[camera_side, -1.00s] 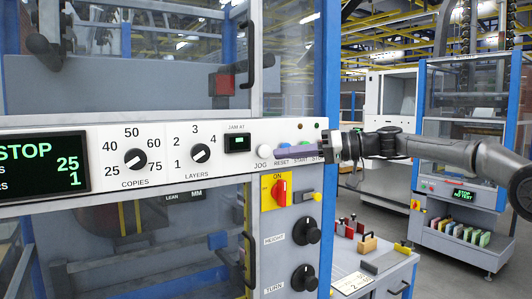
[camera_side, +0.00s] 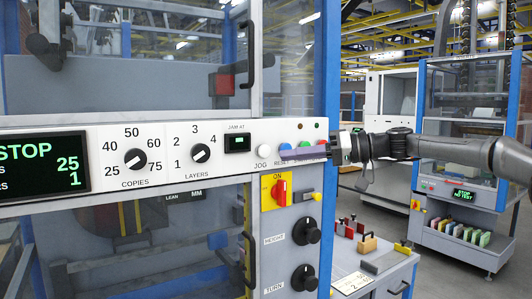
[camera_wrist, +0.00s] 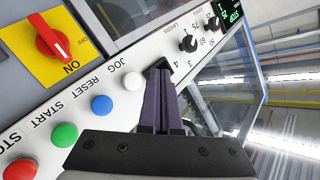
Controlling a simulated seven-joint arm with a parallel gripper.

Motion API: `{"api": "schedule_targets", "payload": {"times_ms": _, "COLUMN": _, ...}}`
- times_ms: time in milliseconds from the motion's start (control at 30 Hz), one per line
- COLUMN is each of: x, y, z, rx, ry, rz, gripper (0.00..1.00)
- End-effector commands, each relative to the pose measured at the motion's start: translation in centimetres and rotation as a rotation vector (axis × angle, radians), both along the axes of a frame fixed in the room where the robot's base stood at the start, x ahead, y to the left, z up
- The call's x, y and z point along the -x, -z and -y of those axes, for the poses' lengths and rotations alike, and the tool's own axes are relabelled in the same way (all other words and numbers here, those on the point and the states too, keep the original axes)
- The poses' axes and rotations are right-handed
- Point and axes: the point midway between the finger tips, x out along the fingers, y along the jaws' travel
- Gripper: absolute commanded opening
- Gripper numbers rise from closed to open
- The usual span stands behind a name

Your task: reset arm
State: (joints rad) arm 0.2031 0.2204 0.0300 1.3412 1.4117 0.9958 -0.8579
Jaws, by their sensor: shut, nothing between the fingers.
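My gripper (camera_side: 283,155) is shut and empty, in front of the right end of the white control panel (camera_side: 220,172). In the wrist view its two dark fingers (camera_wrist: 160,76) lie side by side, with their tips beside the white JOG button (camera_wrist: 132,80). In that view the blue RESET button (camera_wrist: 101,104), green START button (camera_wrist: 65,135) and red STOP button (camera_wrist: 20,168) run off to the lower left. In the side view the fingers cover part of the button row. I cannot tell whether the tips touch the panel.
The stacker's display (camera_side: 40,166) reads STOP, 25 and 1. A red switch (camera_side: 278,189) on a yellow plate and two black knobs sit below the panel. A low cart (camera_side: 390,272) with small blocks stands at right. Another machine (camera_side: 465,195) stands behind.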

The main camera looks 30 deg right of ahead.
Motion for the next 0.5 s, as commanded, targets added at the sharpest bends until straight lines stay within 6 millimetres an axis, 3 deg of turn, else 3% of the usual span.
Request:
{"api": "schedule_targets", "payload": {"times_ms": 367, "x": 0.0, "y": 0.0, "z": -0.1, "rx": 0.000, "ry": -0.001, "rz": 0.000, "gripper": 0.00}}
{"api": "schedule_targets", "payload": {"times_ms": 500, "x": 1.5, "y": -2.0, "z": -1.1, "rx": 0.007, "ry": -0.016, "rz": 0.038, "gripper": 0.00}}
